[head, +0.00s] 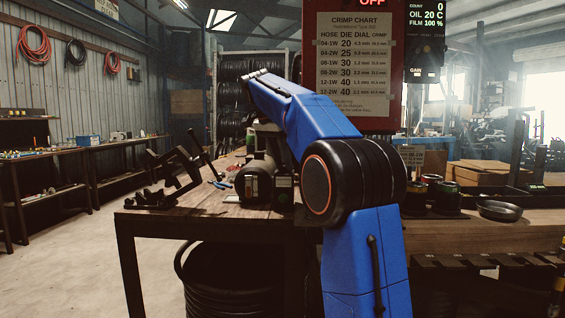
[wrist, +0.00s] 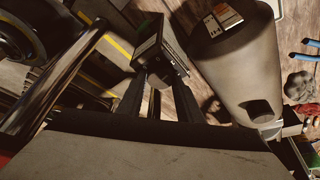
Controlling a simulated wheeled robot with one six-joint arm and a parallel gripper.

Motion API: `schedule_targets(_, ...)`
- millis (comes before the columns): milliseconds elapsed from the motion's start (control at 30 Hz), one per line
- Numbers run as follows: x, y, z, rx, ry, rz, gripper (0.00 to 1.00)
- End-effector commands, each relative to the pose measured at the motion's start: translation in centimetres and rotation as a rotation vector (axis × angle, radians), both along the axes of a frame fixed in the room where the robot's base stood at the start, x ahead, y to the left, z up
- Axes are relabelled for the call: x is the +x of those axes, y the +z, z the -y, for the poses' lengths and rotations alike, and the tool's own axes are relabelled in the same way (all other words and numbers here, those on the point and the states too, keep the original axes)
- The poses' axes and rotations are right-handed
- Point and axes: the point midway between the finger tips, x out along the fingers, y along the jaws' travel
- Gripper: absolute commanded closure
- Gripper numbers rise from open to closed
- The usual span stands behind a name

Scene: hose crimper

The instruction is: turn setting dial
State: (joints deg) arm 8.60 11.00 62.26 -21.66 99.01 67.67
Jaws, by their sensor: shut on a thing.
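In the wrist view my gripper (wrist: 158,88) has its two dark fingers on either side of a small dark knob (wrist: 157,78), which seems to be the setting dial. The fingers are shut on it. The knob is on or against a dark box with a pale-edged face (wrist: 148,42). No dial marks or pointer can be read. In the head view my blue arm reaches away over the bench and hides the gripper and the dial. The crimp chart (head: 353,52) on the red panel lists hose, die and dial values, such as 20, 25, 30 and 40.
A large grey cylinder (wrist: 228,62) stands close right of the fingers. Metal bars (wrist: 62,75) and yellow-striped parts lie close left. A display (head: 426,20) reads count 0, oil 20 C, film 100 %. A dark metal stand (head: 165,180) is on the bench's left end.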

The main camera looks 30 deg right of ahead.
Motion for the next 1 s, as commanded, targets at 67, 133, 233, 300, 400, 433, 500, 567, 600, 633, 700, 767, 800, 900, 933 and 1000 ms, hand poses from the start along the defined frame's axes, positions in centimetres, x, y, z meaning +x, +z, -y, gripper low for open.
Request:
schedule_targets(67,-0.13,0.05,0.04,0.0,0.052,0.001,0.9)
schedule_targets(133,-0.12,0.07,0.04,-0.001,0.09,0.003,0.9)
schedule_targets(233,-0.14,0.04,0.04,-0.001,0.118,0.001,0.9)
schedule_targets(300,-0.12,0.03,0.04,-0.001,0.126,0.001,0.9)
schedule_targets(400,-0.1,0.04,0.03,-0.001,0.127,0.001,0.9)
schedule_targets(433,-0.1,0.04,0.03,-0.001,0.126,0.001,0.9)
schedule_targets(500,-0.1,0.04,0.03,-0.001,0.126,0.001,0.9)
schedule_targets(567,-0.1,0.04,0.02,-0.001,0.126,0.001,0.63)
schedule_targets(600,-0.09,0.04,0.02,-0.001,0.126,0.001,0.53)
schedule_targets(633,-0.09,0.04,0.02,-0.001,0.125,0.002,0.49)
schedule_targets(700,-0.1,0.04,0.02,-0.001,0.125,0.001,0.49)
schedule_targets(767,-0.1,0.04,0.02,-0.001,0.125,0.001,0.49)
schedule_targets(800,-0.1,0.02,0.02,-0.001,0.125,0.001,0.49)
schedule_targets(900,-0.12,0.04,0.02,-0.001,0.125,0.001,0.49)
schedule_targets(933,-0.17,0.1,0.03,-0.001,0.125,0.001,0.49)
schedule_targets(1000,-0.43,0.38,0.06,-0.001,0.125,0.002,0.49)
